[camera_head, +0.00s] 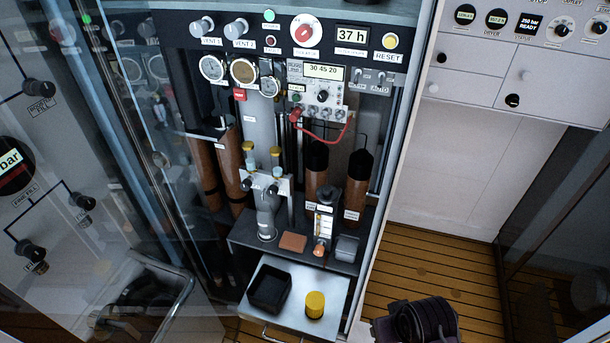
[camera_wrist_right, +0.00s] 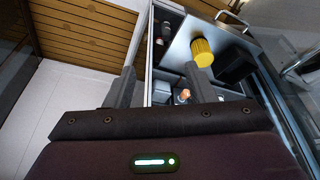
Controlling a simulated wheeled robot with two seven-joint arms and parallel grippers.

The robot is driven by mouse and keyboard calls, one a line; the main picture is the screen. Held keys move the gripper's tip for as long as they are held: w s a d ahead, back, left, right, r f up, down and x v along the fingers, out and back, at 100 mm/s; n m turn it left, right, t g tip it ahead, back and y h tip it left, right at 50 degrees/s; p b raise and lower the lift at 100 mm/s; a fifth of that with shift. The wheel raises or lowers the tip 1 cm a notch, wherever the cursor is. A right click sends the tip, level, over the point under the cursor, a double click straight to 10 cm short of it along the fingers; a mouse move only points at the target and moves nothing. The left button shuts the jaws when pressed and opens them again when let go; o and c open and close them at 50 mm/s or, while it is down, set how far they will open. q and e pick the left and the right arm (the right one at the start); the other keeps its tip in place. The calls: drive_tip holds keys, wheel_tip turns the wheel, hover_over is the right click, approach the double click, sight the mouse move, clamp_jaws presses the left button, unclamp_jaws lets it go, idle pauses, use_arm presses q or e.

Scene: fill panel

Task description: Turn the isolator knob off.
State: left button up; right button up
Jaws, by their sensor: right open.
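The isolator knob (camera_head: 305,31) is a red grip on a round white plate, at the top middle of the panel in the head view. Its label is too small to read surely, and I cannot tell its exact setting. My right gripper (camera_wrist_right: 160,84) shows in the right wrist view with two dark fingers apart and nothing between them. Its dark arm part shows at the bottom right of the head view, low and well away from the knob. My left gripper is not in view.
A pulled-out tray (camera_head: 262,325) holds a black bin (camera_head: 269,288) and a yellow ribbed cap (camera_head: 315,304). Gauges, a display (camera_head: 324,71) and a red hose (camera_head: 325,135) sit below the knob. A glass door (camera_head: 165,190) stands left. The wooden floor at right is clear.

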drive_tip(key=w+a+r+t+y, duration=0.1)
drive_tip(key=w+a+r+t, duration=0.1)
drive_tip(key=w+a+r, duration=0.6)
drive_tip(key=w+a+r+t+y, duration=0.1)
drive_tip(key=w+a+r, duration=0.55)
drive_tip(key=a, duration=0.35)
drive_tip(key=m+t+h, duration=0.5)
drive_tip(key=t+h, duration=0.3)
drive_tip(key=t, duration=0.3)
approach(301, 34)
drive_tip(key=w, duration=0.1)
drive_tip(key=p+x, duration=0.1)
drive_tip(key=x, duration=0.1)
drive_tip(key=p+x, duration=0.2)
drive_tip(key=x, duration=0.1)
drive_tip(key=p+x, duration=0.1)
drive_tip(key=x, duration=0.1)
drive_tip(key=shift+w+d+r+p, duration=0.2)
drive_tip(key=shift+w+d+p, duration=0.05)
drive_tip(key=shift+d+p, duration=0.1)
drive_tip(key=shift+w+f, duration=0.1)
drive_tip(key=shift+w, duration=0.35)
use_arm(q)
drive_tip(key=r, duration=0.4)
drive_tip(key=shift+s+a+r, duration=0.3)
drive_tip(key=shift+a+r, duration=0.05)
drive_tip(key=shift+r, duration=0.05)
